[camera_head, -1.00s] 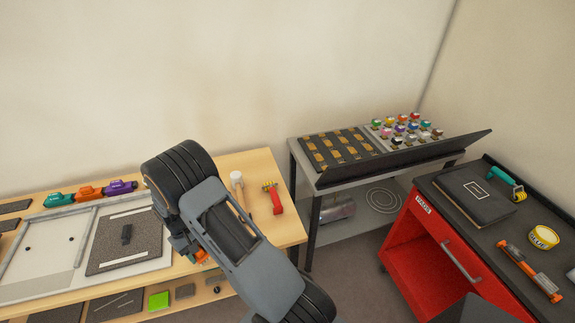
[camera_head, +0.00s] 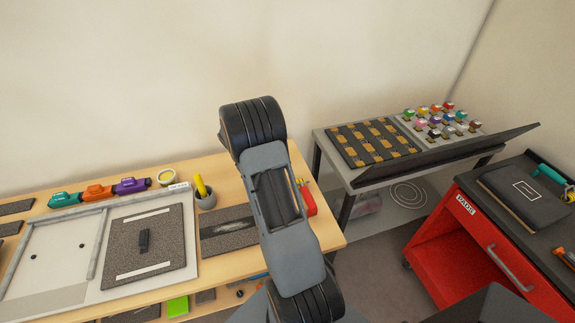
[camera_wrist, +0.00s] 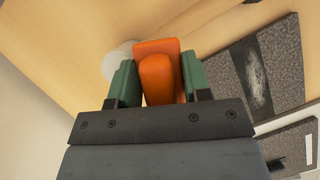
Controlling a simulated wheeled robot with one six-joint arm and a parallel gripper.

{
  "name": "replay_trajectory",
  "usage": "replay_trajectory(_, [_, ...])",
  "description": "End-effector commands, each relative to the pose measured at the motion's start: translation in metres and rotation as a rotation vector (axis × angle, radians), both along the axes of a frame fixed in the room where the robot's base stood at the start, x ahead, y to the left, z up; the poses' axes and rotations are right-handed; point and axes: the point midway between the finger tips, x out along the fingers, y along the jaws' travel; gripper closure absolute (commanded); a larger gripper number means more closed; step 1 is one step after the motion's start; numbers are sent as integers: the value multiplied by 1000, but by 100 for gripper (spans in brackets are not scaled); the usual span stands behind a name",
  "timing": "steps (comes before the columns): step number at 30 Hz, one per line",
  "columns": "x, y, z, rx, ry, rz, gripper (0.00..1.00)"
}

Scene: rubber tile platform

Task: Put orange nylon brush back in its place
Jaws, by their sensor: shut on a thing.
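The orange nylon brush (camera_wrist: 157,48) is between the two green fingers of my gripper (camera_wrist: 158,72) in the wrist view. My gripper is shut on it. Only its orange body shows; I cannot make out bristles. It is over the light wooden table (camera_head: 225,173), and its height above the surface is unclear. In the head view my arm hides the gripper and most of what it holds. The brush's own place cannot be identified in these frames.
Teal (camera_head: 66,199), orange (camera_head: 97,192) and purple (camera_head: 131,186) tools stand at the table's back left. A grey cup (camera_head: 206,201) stands beside a dark speckled mat (camera_head: 222,240). A red tool (camera_head: 308,200) is partly behind my arm. A red cabinet (camera_head: 480,238) stands right.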

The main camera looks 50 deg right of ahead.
Motion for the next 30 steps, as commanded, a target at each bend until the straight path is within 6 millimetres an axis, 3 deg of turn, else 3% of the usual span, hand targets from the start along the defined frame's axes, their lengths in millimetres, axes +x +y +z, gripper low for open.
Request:
replay_trajectory(1, [-8,-26,4,-3,-5,53,90])
replay_trajectory(6, [-34,-90,24,-3,-4,240,90])
replay_trajectory(12, [-58,-130,39,0,-2,366,90])
replay_trajectory(16, [-64,-139,43,1,-1,396,90])
replay_trajectory(25, [-64,-140,44,2,-1,404,90])
replay_trajectory(30, [-54,-146,39,4,0,404,90])
